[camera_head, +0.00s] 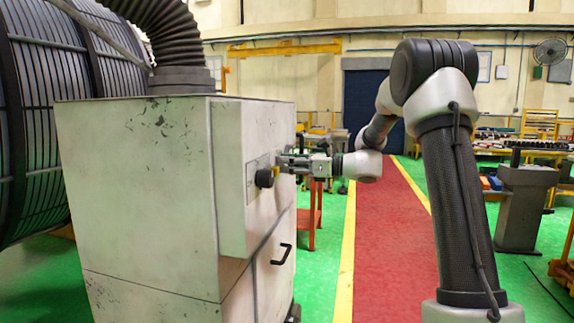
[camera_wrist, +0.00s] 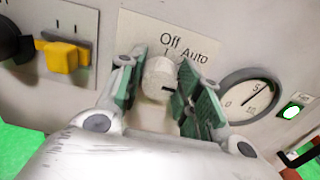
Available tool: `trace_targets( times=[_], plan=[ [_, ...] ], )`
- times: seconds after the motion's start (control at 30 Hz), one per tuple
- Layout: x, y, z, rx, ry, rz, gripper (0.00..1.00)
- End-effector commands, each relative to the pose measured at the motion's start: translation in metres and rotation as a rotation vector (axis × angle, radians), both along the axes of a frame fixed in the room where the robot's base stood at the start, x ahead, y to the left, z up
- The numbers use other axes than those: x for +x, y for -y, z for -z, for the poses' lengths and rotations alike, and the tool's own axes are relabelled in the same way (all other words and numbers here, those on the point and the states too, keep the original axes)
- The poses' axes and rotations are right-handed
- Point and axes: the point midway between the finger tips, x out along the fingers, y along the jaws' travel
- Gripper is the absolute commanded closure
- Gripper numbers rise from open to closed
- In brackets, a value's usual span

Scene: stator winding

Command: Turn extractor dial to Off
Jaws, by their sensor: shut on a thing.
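The extractor dial (camera_wrist: 159,76) is a pale round knob on the cabinet front, in the middle of the wrist view. The words Off (camera_wrist: 171,42) and Auto (camera_wrist: 202,54) are printed above it. A short dark mark shows low on the dial's face; I cannot tell for sure which word the dial points to. My gripper (camera_wrist: 163,88) has its green-padded fingers on both sides of the dial and is shut on it. In the head view my gripper (camera_head: 284,164) reaches the panel from the right, and the dial itself is hidden there.
Left of the dial are a yellow switch (camera_wrist: 64,57) and a black knob (camera_wrist: 12,42). The cabinet (camera_head: 140,190) has a black handle (camera_head: 282,254) lower down. The red aisle (camera_head: 390,240) is clear.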

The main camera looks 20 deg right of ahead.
Motion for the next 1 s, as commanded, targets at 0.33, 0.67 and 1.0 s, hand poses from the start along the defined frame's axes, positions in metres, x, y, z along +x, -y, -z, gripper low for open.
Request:
trace_targets(
  times=[0.33,0.67,1.0],
  plan=[
    [-0.0004,0.0,0.0004,-0.058,0.099,-0.001,0.89],
    [-0.0014,-0.0005,0.0009,-0.201,0.345,-0.001,0.89],
    [-0.0024,-0.0009,0.0017,-0.362,0.625,-0.001,0.89]
  ],
)
